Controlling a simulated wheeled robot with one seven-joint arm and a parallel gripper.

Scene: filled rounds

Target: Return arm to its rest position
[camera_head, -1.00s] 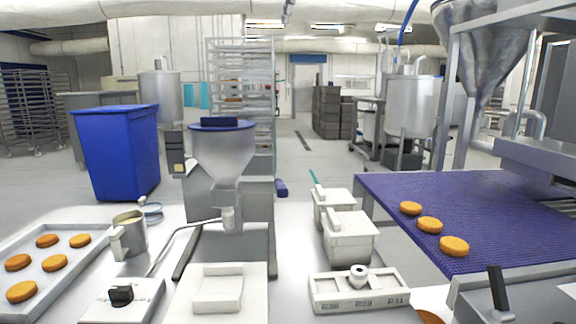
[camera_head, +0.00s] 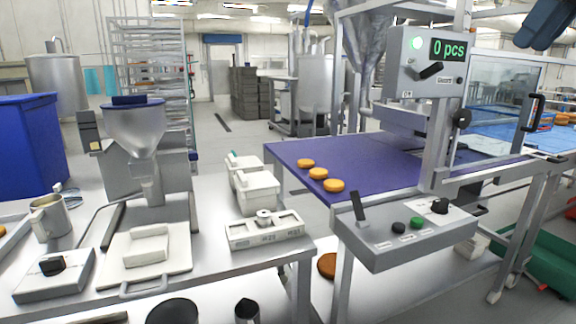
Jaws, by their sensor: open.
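I cannot make out my gripper in this head view. A dark blue shape (camera_head: 548,24) is cut off at the top right corner, and I cannot tell what it is. No part that I can identify as my fingers shows near the worktable (camera_head: 215,277) or the purple conveyor belt (camera_head: 375,162).
Three orange rounds (camera_head: 318,173) lie on the belt. A hopper machine (camera_head: 134,128), white tubs (camera_head: 255,188) and a metal jug (camera_head: 48,217) stand on the table. A blue bin (camera_head: 28,150) is left.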

